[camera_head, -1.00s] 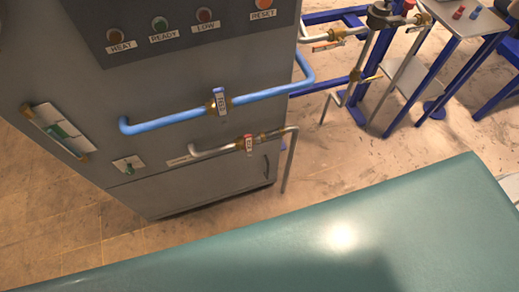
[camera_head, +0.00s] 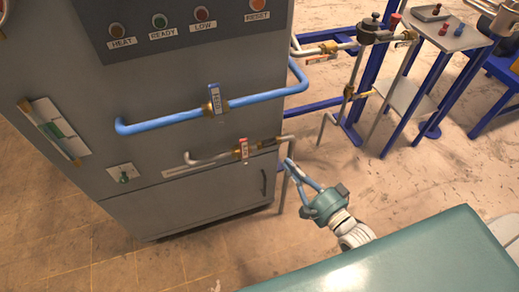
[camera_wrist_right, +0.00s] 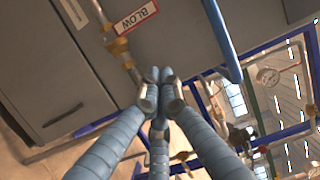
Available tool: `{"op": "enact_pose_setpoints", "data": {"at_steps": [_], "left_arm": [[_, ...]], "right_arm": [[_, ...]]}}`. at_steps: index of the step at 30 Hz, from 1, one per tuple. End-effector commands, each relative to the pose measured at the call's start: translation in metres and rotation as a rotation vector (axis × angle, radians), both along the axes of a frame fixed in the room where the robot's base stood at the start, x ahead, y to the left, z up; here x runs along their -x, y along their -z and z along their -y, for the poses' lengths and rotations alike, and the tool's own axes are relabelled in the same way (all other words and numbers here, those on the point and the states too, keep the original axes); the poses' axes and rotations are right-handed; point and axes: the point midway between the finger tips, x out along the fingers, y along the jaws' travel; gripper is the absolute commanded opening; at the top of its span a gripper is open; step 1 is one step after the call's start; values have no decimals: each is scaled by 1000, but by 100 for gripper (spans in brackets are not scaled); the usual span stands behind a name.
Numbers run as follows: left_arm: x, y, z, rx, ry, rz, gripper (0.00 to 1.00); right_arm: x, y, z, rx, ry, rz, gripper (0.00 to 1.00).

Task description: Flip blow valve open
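The blow valve (camera_head: 242,149) is a small red-and-white handle on a brass body. It sits on the silver pipe low on the grey cabinet front. In the right wrist view its BLOW handle (camera_wrist_right: 136,17) shows near the top, along the pipe beyond my fingers. My right gripper (camera_head: 290,166) is to the right of the valve, near the bent end of the silver pipe. In the right wrist view its blue fingers (camera_wrist_right: 160,88) meet at their tips with nothing visible between them. My left gripper is not in view.
A blue pipe (camera_head: 270,97) with a blue-handled valve (camera_head: 215,101) runs above the blow valve. The grey cabinet (camera_head: 205,205) stands behind both pipes. A teal surface (camera_head: 420,258) fills the lower right. A blue-framed stand (camera_head: 372,85) with piping is at the back right.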

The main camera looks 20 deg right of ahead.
Motion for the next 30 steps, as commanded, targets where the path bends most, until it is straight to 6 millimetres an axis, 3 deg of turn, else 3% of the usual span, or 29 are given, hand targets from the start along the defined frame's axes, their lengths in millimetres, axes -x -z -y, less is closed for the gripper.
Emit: {"op": "enact_pose_setpoints", "data": {"at_steps": [8,20,24,30], "left_arm": [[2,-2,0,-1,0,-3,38],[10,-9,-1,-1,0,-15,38],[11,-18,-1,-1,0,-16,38],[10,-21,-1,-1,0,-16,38]], "right_arm": [[-18,-1,-5,2,1,4,0],[-98,-1,-28,3,1,2,0],[-96,-1,-50,-2,1,-3,0],[-95,0,-66,2,1,-1,0]]}}
